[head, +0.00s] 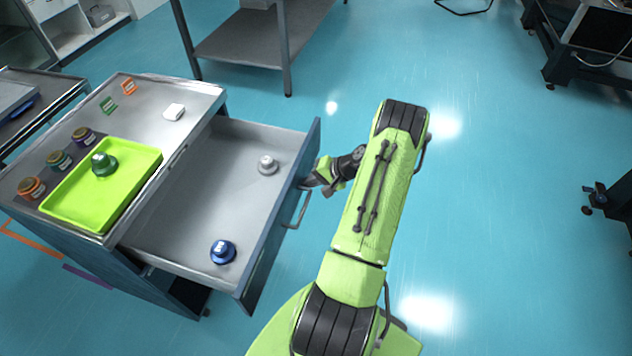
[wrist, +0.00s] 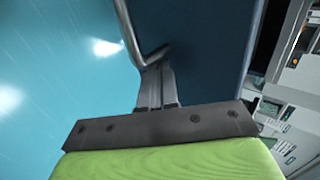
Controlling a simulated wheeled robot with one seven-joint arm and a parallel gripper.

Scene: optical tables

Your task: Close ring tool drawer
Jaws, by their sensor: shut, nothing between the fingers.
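The drawer (head: 205,200) of the grey cabinet stands pulled far out to the right. A grey-white knobbed piece (head: 267,165) and a blue one (head: 223,251) sit inside it. The drawer's dark blue front (head: 268,245) carries a bar handle (head: 297,210). My gripper (head: 308,184) is at the outer side of the front, near the handle's upper end. In the wrist view my gripper (wrist: 157,85) is shut and empty, with its fingertips close to the drawer front (wrist: 200,45) and beside the handle (wrist: 128,30). I cannot tell whether they touch.
A grey table (head: 245,45) stands behind. Blue floor (head: 500,200) is open to the right.

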